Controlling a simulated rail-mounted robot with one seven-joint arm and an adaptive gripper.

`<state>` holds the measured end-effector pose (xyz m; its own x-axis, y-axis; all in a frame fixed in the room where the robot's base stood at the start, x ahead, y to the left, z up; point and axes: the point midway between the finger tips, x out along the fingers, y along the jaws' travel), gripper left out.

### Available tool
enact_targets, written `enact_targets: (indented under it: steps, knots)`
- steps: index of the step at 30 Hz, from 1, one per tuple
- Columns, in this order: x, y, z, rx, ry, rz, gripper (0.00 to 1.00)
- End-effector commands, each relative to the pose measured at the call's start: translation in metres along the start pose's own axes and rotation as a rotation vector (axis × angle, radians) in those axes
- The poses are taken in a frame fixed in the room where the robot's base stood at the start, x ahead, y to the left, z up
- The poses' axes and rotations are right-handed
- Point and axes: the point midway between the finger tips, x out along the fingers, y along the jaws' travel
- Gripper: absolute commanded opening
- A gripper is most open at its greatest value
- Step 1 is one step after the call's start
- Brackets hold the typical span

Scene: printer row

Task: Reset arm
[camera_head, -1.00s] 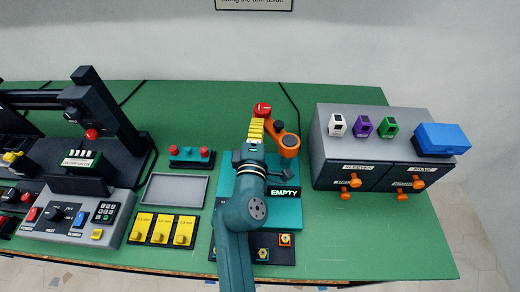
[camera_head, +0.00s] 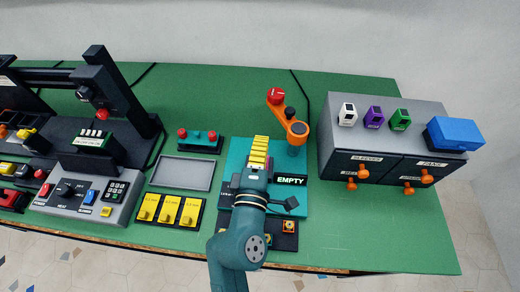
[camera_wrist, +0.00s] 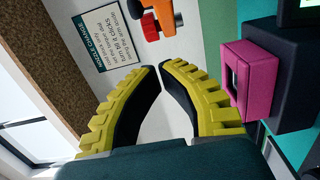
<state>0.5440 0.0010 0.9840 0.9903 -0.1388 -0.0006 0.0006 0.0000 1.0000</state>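The orange swing arm (camera_head: 287,114) stands on a teal post at the back right of the teal station. Its red knob (camera_head: 276,96) is at the far end and a black knob sits midway. My gripper (camera_head: 260,138) is in front and left of the orange arm, apart from the red knob. In the wrist view, part of the orange arm (camera_wrist: 151,28) and the red knob (camera_wrist: 160,12) show beyond my yellow fingers (camera_wrist: 160,70). The fingertips look together, with nothing between them. My arm hides part of the station.
An EMPTY label (camera_head: 291,180) marks the station (camera_head: 275,212). A grey drawer unit (camera_head: 325,140) stands at right. Yellow blocks (camera_head: 169,209) and a grey tray (camera_head: 183,172) lie left. The wrist view shows a magenta block (camera_wrist: 237,52) close right and a wall sign (camera_wrist: 112,35).

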Motion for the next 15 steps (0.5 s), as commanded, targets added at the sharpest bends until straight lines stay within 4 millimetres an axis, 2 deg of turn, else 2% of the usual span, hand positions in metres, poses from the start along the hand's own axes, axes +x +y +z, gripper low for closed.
enact_targets:
  steps: [3, 6, 15]
  knots:
    - [-0.017, -0.001, -0.001, -0.001, 0.002, 0.0, 0.0]
    - [-0.022, 0.0, 0.0, 0.0, 0.001, 0.0, 0.0]
    - [-0.022, 0.003, 0.003, 0.001, -0.007, 0.001, 0.0]
